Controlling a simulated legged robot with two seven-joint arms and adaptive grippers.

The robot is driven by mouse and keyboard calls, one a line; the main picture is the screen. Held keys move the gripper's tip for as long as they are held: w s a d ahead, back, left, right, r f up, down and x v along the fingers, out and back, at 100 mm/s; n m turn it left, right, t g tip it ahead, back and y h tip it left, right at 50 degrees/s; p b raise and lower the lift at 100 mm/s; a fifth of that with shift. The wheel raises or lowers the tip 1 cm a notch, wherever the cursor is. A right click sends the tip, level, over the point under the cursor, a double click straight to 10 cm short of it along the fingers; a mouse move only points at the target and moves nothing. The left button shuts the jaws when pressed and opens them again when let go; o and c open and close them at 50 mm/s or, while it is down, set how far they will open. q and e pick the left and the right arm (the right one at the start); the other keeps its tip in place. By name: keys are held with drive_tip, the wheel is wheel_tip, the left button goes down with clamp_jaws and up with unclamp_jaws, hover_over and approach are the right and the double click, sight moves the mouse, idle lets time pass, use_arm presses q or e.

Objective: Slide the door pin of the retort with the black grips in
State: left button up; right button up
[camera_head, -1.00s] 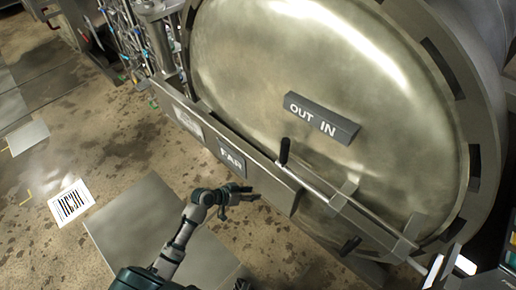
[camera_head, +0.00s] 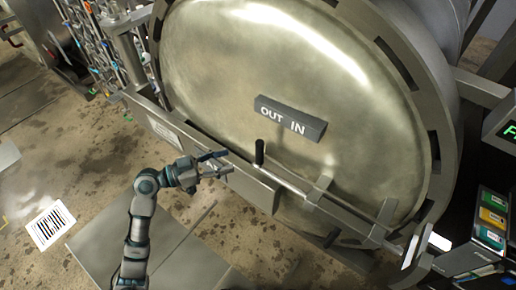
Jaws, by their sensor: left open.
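The round metal retort door (camera_head: 200,70) fills the middle of the head view. The door pin (camera_head: 290,178) is a slim metal rod lying aslant across the lower door, through brackets (camera_head: 318,190). An upright black grip (camera_head: 259,152) stands near its left end, and a second dark grip (camera_head: 331,239) shows below the rod. An "OUT IN" plate (camera_head: 290,119) is fixed above the pin. My left gripper (camera_head: 228,162) is open and empty, its fingers pointing right, a little left of the upright grip and apart from it in the picture. My right gripper is not in view.
A metal beam (camera_head: 165,122) runs along the door's lower left. A control box with coloured buttons (camera_head: 491,217) stands at the right. Pipes and valves (camera_head: 98,45) are at upper left. A printed marker sheet (camera_head: 51,223) lies on the open floor.

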sight(259, 152)
use_arm(q)
drive_tip(key=p+x, duration=0.2)
drive_tip(key=x, duration=0.9)
drive_tip(key=shift+d, duration=0.2)
drive_tip(key=shift+a, duration=0.15)
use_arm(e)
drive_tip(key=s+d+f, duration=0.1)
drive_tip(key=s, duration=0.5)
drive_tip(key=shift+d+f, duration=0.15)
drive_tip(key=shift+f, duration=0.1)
use_arm(q)
drive_tip(key=shift+c, duration=0.3)
drive_tip(key=shift+a, duration=0.15)
drive_tip(key=c, duration=0.8)
drive_tip(key=shift+s, duration=0.15)
clamp_jaws()
